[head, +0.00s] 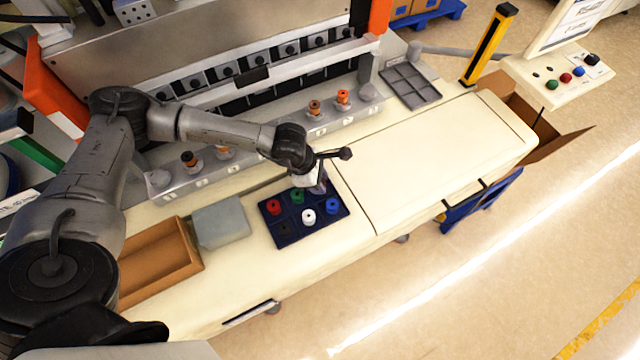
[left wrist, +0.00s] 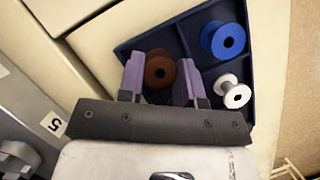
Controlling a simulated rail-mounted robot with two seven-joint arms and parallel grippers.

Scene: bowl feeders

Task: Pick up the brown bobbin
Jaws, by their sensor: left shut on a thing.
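The brown bobbin (left wrist: 160,71) is between the two purple fingers of my left gripper (left wrist: 158,75) in the left wrist view. The gripper is shut on it. In the head view my left gripper (head: 319,184) is at the back right corner of the dark blue divided tray (head: 290,240), and the brown bobbin is hidden or too small to tell there. I cannot tell whether the bobbin still touches the tray floor. My right gripper is not in view.
The tray also holds a red bobbin (head: 274,206), a green bobbin (head: 297,195), a white bobbin (head: 308,217) and a blue bobbin (head: 332,205). A brown bin (head: 190,268) and a grey box (head: 220,224) stand left. The cream worktop right (head: 430,150) is clear.

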